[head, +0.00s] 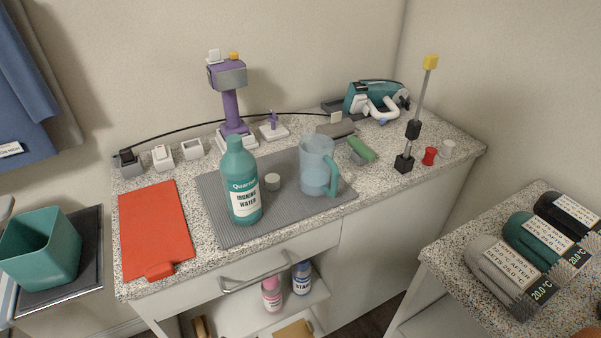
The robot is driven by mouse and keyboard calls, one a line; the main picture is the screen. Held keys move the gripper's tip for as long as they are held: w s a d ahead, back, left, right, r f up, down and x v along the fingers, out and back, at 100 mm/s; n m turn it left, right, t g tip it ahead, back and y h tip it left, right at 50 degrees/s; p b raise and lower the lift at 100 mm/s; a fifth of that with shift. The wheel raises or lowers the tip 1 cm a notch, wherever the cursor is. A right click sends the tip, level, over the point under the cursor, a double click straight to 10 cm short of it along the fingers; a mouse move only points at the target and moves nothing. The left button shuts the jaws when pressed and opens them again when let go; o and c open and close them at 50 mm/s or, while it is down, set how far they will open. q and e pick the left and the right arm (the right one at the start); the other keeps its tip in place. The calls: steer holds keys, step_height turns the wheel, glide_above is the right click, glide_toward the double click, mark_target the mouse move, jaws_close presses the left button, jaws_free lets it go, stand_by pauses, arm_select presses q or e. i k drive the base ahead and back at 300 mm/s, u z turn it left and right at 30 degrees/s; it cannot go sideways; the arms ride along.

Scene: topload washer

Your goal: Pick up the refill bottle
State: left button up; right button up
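A teal bottle (240,183) labelled "Ironing Water" stands upright on a grey ribbed mat (225,232) on the speckled counter. It is the likeliest refill bottle, though its label does not say refill. A small pale round cap-like piece (272,182) lies on the mat just right of it. A translucent blue jug (316,166) with a teal handle stands further right on the mat. Neither of my grippers shows in the head view.
A red board (153,228) lies left of the mat. A purple stand (231,105) rises behind the bottle. A teal iron (375,98) and a yellow-topped rod (420,107) stand right. Below, an open shelf holds a pink bottle (271,295) and a blue bottle (301,279).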

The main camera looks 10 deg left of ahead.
mark_target(238, 167)
steer(key=u, duration=0.55)
steer(key=k, duration=1.3)
steer(key=u, duration=0.9)
steer(key=i, duration=1.85)
steer(key=z, duration=0.95)
